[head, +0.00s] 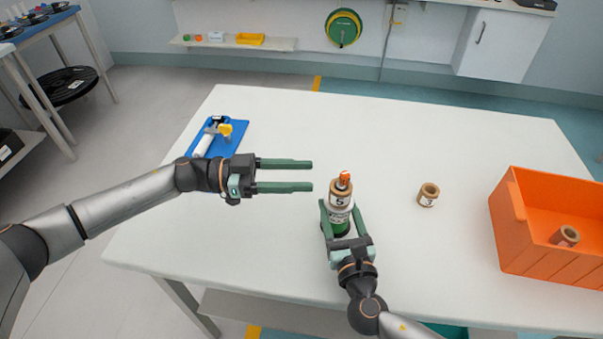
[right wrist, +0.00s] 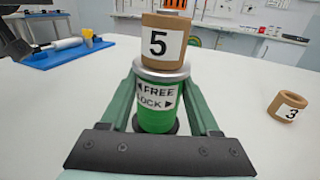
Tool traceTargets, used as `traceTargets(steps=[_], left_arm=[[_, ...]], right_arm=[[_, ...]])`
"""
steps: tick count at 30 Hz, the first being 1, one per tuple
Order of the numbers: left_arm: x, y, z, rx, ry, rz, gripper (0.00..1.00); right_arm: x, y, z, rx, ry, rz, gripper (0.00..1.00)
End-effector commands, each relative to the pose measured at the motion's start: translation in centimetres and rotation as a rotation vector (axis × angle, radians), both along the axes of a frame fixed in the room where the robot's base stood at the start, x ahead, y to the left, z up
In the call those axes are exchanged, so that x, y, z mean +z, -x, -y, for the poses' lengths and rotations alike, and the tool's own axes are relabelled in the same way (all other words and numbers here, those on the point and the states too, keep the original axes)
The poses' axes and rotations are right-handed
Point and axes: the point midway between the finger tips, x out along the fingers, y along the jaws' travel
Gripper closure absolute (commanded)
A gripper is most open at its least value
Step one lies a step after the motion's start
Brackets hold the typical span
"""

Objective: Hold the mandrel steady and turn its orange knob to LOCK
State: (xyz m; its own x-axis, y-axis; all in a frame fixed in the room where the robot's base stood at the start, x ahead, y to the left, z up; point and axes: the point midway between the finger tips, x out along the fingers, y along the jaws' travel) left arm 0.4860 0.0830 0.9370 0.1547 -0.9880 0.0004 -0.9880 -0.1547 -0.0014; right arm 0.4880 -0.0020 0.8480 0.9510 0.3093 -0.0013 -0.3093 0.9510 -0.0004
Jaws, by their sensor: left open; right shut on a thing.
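The mandrel stands upright on the white table, with a green body (head: 341,226) and a metal collar; the right wrist view shows the green body (right wrist: 157,118) with a FREE / LOCK label and arrows. A brown core marked 5 (head: 340,198) sits on top; it also shows in the right wrist view (right wrist: 163,42). The orange knob (head: 344,180) sticks out above the core; its pointing direction is too small to tell. My right gripper (head: 341,212) is shut on the green body. My left gripper (head: 312,176) is open and empty, its fingertips just left of the knob, apart from it.
A loose brown core (head: 428,195), marked 3 in the right wrist view (right wrist: 287,106), stands right of the mandrel. An orange crate (head: 545,258) at the right holds another core (head: 565,237). A blue mat (head: 232,142) with a white-and-yellow tool lies back left. The table behind the mandrel is clear.

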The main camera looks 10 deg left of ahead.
Motion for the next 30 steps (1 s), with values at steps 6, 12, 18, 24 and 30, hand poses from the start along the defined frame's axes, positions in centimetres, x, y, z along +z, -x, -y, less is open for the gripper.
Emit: traceTargets(steps=[6, 12, 18, 24, 30], left_arm=[[0.0, 0.0, 0.0, 0.0, 0.0, 0.0, 0.46], [0.0, 0.0, 0.0, 0.0, 0.0, 0.0, 0.46], [0.0, 0.0, 0.0, 0.0, 0.0, 0.0, 0.46], [0.0, 0.0, 0.0, 0.0, 0.0, 0.0, 0.46], [0.0, 0.0, 0.0, 0.0, 0.0, 0.0, 0.46]], right_arm=[[0.0, 0.0, 0.0, -0.001, 0.0, 0.001, 0.27], [0.0, 0.0, 0.0, -0.001, 0.0, 0.0, 0.04], [0.0, 0.0, 0.0, 0.0, 0.0, 0.0, 0.03], [-0.1, 1.0, 0.3, 0.0, 0.0, -0.001, 0.03], [-0.2, 4.8, 1.5, 0.001, 0.001, -0.004, 0.03]])
